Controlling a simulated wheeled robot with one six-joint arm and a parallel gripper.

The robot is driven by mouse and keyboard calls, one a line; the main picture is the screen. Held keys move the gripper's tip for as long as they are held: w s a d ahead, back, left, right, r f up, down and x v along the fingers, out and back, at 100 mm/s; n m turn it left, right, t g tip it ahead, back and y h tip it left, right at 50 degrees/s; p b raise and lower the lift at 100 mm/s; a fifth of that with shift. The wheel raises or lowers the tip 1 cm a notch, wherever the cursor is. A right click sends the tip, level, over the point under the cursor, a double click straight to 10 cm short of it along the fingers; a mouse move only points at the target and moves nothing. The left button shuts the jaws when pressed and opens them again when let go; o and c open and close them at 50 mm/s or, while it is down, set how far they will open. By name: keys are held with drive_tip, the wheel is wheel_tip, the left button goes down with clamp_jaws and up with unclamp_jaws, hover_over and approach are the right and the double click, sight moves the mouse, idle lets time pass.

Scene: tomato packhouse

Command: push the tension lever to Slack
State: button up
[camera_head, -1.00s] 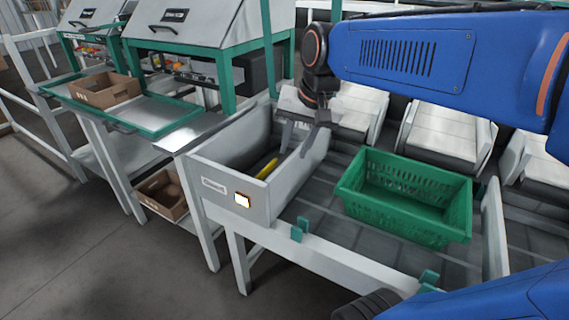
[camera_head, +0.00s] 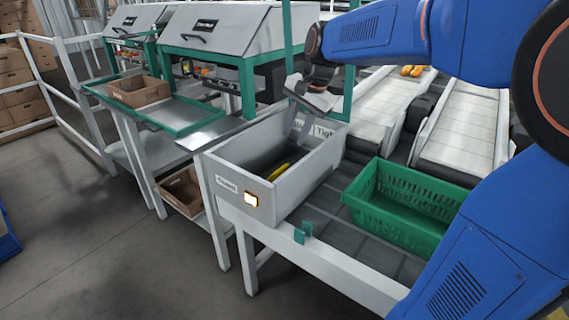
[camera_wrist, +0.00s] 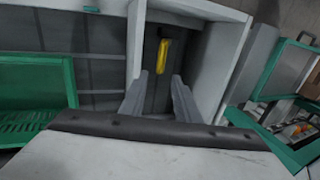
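The yellow tension lever (camera_head: 279,172) lies low inside a grey open-topped housing (camera_head: 237,163). It also shows in the wrist view (camera_wrist: 162,56), beyond my fingertips and roughly in line with the gap between them. My gripper (camera_head: 297,135) is over the far end of the housing, pointing down. In the wrist view its two fingers (camera_wrist: 159,92) are spread apart with nothing between them. A label starting "Tigh" (camera_head: 325,132) is at the housing's far end. The label on the near end (camera_head: 227,185) is too small to read surely. The lever's base is hidden.
A green crate (camera_head: 354,194) stands right of the housing on the roller bed. A lit orange-edged indicator (camera_head: 251,199) is on the housing's near face. A tray table (camera_head: 190,120) with a cardboard box (camera_head: 138,97) is at left. Conveyor lanes (camera_head: 462,125) run behind.

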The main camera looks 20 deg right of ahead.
sight(282, 168)
drive_tip(key=x, duration=1.3)
drive_tip(key=shift+f, duration=0.1)
clamp_jaws()
